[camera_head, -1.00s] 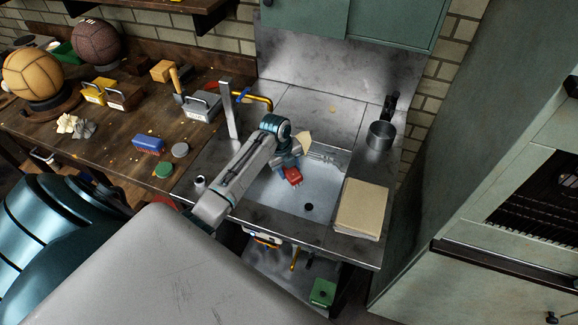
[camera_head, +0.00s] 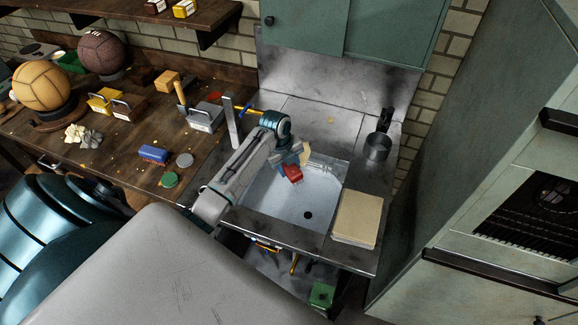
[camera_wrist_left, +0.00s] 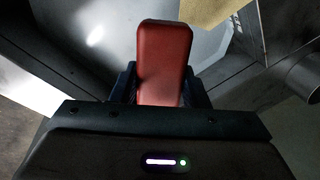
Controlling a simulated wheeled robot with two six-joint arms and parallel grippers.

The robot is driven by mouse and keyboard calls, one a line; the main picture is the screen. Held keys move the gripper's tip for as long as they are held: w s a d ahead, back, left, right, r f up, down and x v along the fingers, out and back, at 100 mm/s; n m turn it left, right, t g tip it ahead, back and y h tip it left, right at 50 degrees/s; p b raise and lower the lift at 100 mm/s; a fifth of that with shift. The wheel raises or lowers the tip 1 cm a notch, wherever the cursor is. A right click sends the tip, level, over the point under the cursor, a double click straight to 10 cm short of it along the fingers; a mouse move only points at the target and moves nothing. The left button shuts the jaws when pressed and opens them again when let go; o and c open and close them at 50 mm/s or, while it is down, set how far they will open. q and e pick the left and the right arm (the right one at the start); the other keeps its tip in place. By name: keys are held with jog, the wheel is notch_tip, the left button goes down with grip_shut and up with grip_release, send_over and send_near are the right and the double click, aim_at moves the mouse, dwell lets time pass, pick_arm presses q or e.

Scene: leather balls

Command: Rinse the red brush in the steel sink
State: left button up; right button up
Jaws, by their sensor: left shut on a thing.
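The red brush (camera_head: 293,174) is held by my left gripper (camera_head: 291,167) over the steel sink (camera_head: 285,205). The sink has a dark drain hole in its floor. In the left wrist view the red brush (camera_wrist_left: 164,55) stands out between the fingers of my left gripper (camera_wrist_left: 160,85), which is shut on it. Its bristles cannot be made out, and I cannot tell whether it touches the basin. The faucet (camera_head: 232,122) stands at the left rear of the sink, partly hidden by my left arm. My right gripper is not in view.
A cream block (camera_head: 357,218) lies on the counter right of the sink, with a metal pot (camera_head: 377,147) behind it. The wooden bench (camera_head: 120,140) at left holds a blue brush (camera_head: 153,153), a green tin (camera_head: 169,180), tan and brown balls and several tools.

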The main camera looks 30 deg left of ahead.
pick_arm(q)
jog(key=shift+r, duration=0.1)
dwell(0.4)
jog(key=shift+r, duration=1.9)
